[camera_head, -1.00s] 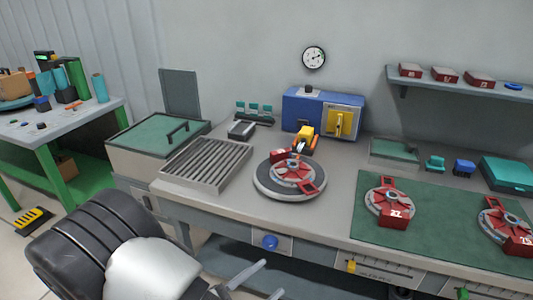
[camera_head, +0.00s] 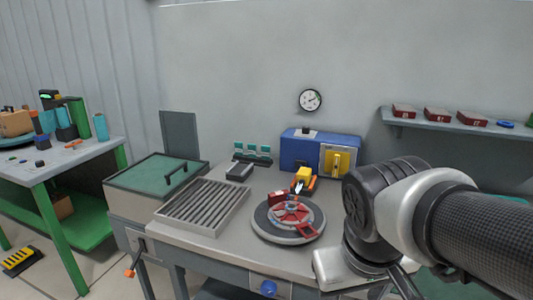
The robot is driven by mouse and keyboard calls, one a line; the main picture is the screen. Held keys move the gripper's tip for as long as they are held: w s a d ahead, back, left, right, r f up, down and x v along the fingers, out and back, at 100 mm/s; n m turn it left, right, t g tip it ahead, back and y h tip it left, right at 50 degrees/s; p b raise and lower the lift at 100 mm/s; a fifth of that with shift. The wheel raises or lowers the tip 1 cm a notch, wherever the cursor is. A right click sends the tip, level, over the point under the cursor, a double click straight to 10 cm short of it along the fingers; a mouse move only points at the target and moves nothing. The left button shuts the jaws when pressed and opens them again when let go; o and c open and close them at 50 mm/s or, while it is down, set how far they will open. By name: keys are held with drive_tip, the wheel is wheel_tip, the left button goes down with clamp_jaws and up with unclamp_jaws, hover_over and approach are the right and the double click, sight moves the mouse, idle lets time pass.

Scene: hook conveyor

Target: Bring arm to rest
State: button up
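My arm (camera_head: 455,235) now fills the lower right of the head view, over the right side of the workbench. My gripper (camera_head: 405,285) is at its end near the bottom edge; part of a finger shows, and the rest is cut off or hidden, so I cannot tell if it is open. No object is seen held in it. The red hook wheel (camera_head: 291,215) lies on the round grey turntable (camera_head: 262,229) to the left of my arm, apart from it in the picture.
The ribbed tray (camera_head: 203,206) and the green-lidded box (camera_head: 155,182) stand left of the turntable. The blue machine (camera_head: 302,149) is behind it. A wall shelf (camera_head: 455,122) holds red blocks at right. A green table (camera_head: 78,161) is at far left.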

wheel_tip(320, 180, up, 18)
drive_tip(key=m+t+y+p, duration=0.1)
drive_tip(key=t+p, duration=0.1)
drive_tip(key=p, duration=1.2)
drive_tip(key=shift+s+d+r+p, duration=0.2)
drive_tip(key=shift+r+p, duration=0.05)
drive_tip(key=shift+p, duration=0.05)
drive_tip(key=shift+f, duration=0.1)
idle(1.0)
